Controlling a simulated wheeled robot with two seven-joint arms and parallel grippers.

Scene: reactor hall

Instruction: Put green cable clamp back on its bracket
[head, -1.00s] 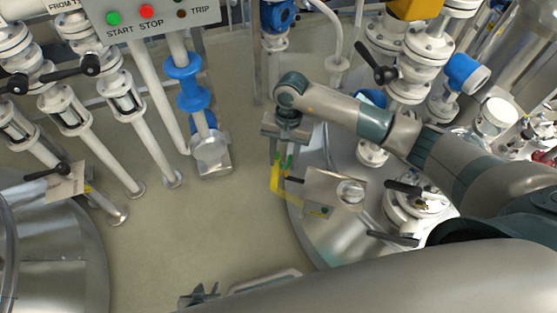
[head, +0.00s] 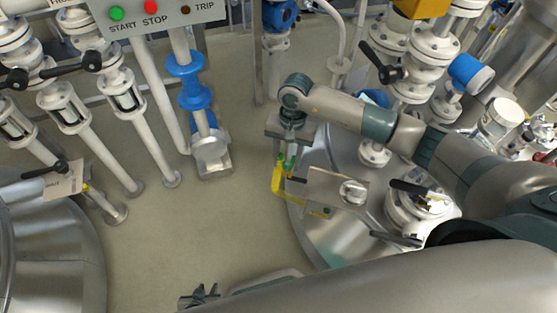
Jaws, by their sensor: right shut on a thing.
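My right gripper (head: 286,166) hangs fingers down near the middle of the head view. It is shut on a small green piece, which looks like the green cable clamp (head: 291,165). The clamp is partly hidden by the fingers. A yellow angled strip (head: 278,182), possibly the bracket, runs down beside the fingers and then right along the edge of a metal plate. I cannot tell whether clamp and strip touch. A small green spot (head: 327,211) shows at the strip's lower end. My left gripper (head: 200,292) is at the bottom edge, its fingers small and dark.
The metal plate (head: 325,185) sits above a round steel vessel (head: 312,232). Valves with black handles (head: 408,187) crowd the right. White pipes (head: 108,155) and a START/STOP panel (head: 145,13) stand at left. The floor (head: 185,235) between the vessels is clear.

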